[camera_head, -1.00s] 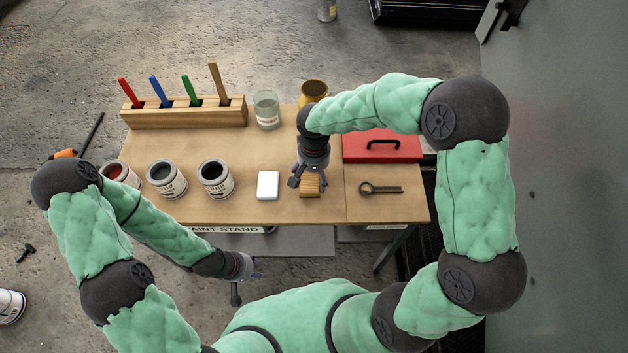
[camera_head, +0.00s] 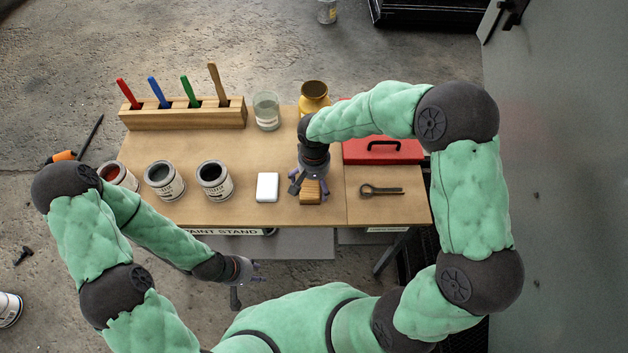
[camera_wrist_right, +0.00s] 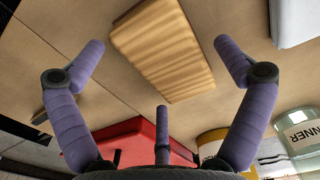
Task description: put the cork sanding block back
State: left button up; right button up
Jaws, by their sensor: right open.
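The cork sanding block (camera_head: 311,193) is a small tan block near the front edge of the table, right of a white block. In the right wrist view, its ridged top (camera_wrist_right: 165,48) is in plain sight. My right gripper (camera_head: 309,181) is at the block, seen from above. Its purple fingers are spread in the right wrist view (camera_wrist_right: 160,62), with the block between and beyond the tips, and none visibly grips it. My left gripper (camera_head: 250,271) is in front of the table, away from the block; its fingers are too small to judge.
The white block (camera_head: 267,187) lies close to the left. Several paint tins (camera_head: 214,180) stand further left. A glass jar (camera_head: 266,110), a yellow pot (camera_head: 314,96) and a red box (camera_head: 382,147) are behind. A metal ring tool (camera_head: 380,190) lies to the right.

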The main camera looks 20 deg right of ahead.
aim_at(314, 184)
notch_tip(314, 184, up, 12)
jog(key=p, duration=0.4)
dwell(1.6)
